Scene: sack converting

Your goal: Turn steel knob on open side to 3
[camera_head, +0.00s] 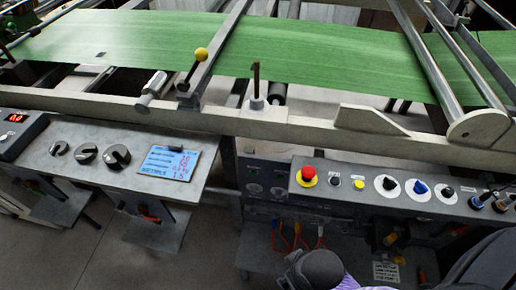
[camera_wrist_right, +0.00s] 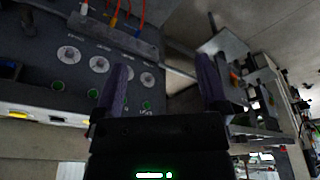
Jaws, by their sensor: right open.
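Three round knobs are on the sloped grey panel (camera_head: 150,190) at the left in the head view: a small one (camera_head: 59,148), a middle one (camera_head: 86,154) and a larger one (camera_head: 117,157). Their scale marks are too small to read, and I cannot tell which is the open-side steel knob. My right gripper (camera_wrist_right: 165,85) is open with its two purple fingers apart and nothing between them. In the right wrist view, it is in front of a dark panel (camera_wrist_right: 40,65) with several pale round dials (camera_wrist_right: 68,53). My left gripper is not in view.
A blue-and-white card (camera_head: 168,163) with red writing lies beside the knobs. A red display (camera_head: 16,118) is at far left. A right-hand panel (camera_head: 320,190) carries a red stop button (camera_head: 307,174) and several switches. A frame bar (camera_head: 300,127) and green web (camera_head: 300,45) lie beyond.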

